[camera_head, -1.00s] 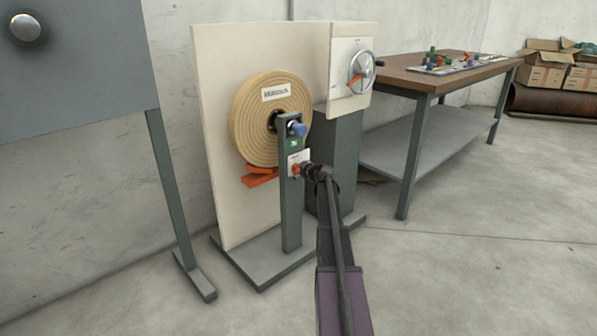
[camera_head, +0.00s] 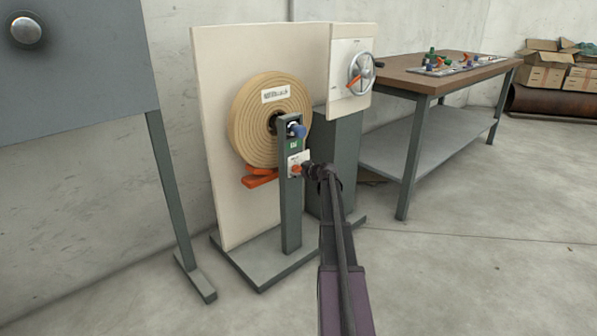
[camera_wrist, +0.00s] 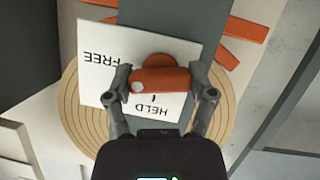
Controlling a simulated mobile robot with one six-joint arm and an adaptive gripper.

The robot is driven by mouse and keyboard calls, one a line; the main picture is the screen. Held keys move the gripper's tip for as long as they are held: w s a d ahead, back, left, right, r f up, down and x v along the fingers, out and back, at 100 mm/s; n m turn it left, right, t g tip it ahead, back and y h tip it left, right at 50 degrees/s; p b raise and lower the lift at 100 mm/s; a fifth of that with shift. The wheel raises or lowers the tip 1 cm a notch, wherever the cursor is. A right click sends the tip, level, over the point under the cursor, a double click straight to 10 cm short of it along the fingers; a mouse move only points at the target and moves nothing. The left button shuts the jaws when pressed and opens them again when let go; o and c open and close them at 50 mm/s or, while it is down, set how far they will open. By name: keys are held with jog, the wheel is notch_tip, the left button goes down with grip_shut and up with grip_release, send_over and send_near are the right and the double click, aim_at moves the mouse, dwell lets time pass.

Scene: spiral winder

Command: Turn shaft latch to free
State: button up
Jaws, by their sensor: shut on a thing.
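The shaft latch is an orange knob (camera_head: 296,168) on a white plate (camera_head: 304,158) on the front of the grey post (camera_head: 291,215). In the wrist view the orange latch (camera_wrist: 165,83) lies across the picture between my fingers, with a pale dot near its left end. The plate (camera_wrist: 100,42) reads FREE and HELD upside down, FREE at upper left and HELD below the latch. My gripper (camera_wrist: 163,85) is shut on the latch, one finger at each end. In the head view my gripper (camera_head: 309,169) reaches the plate from the right.
A tan wound roll (camera_head: 252,120) stands behind the post against a cream panel (camera_head: 212,100). A blue knob (camera_head: 299,131) is above the latch. A handwheel (camera_head: 360,73) is at upper right. A workbench (camera_head: 430,75) stands at right. The floor in front is clear.

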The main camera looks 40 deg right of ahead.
jog(key=shift+w+m+y, duration=0.15)
jog(key=shift+m+y, duration=0.55)
jog(key=shift+m, duration=0.3)
jog(key=o, duration=1.1)
jog(key=shift+c, duration=0.2)
